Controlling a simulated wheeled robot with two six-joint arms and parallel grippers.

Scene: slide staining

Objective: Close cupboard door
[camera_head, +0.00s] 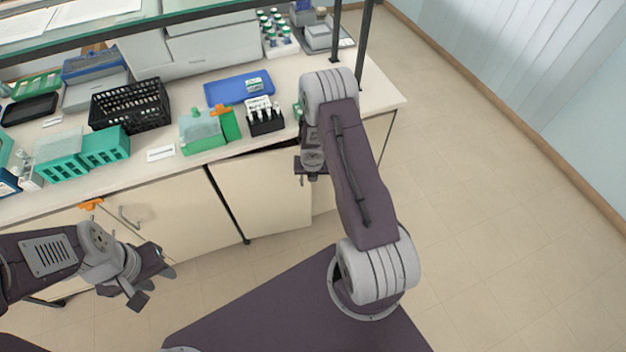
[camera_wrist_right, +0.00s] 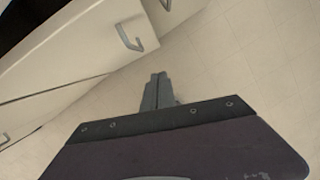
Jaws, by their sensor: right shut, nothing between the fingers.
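The cream cupboard doors are under the bench front. One door panel (camera_head: 262,195) is right of a dark upright post, and its lower right corner seems to stand out from the front; how far it is open I cannot tell. A door panel with a grey handle (camera_wrist_right: 130,38) shows in the right wrist view. My right gripper (camera_head: 311,175) is shut and empty by the bench's front edge. In the right wrist view its fingers (camera_wrist_right: 157,92) are together, apart from the handle. My left gripper (camera_head: 154,287) appears open and empty, low in front of the left door (camera_head: 165,215).
The bench top (camera_head: 385,98) holds a black basket (camera_head: 130,105), green racks (camera_head: 105,148), a blue tray (camera_head: 238,88) and a bottle holder (camera_head: 265,122) near its front edge. Open floor (camera_head: 490,230) lies to the right.

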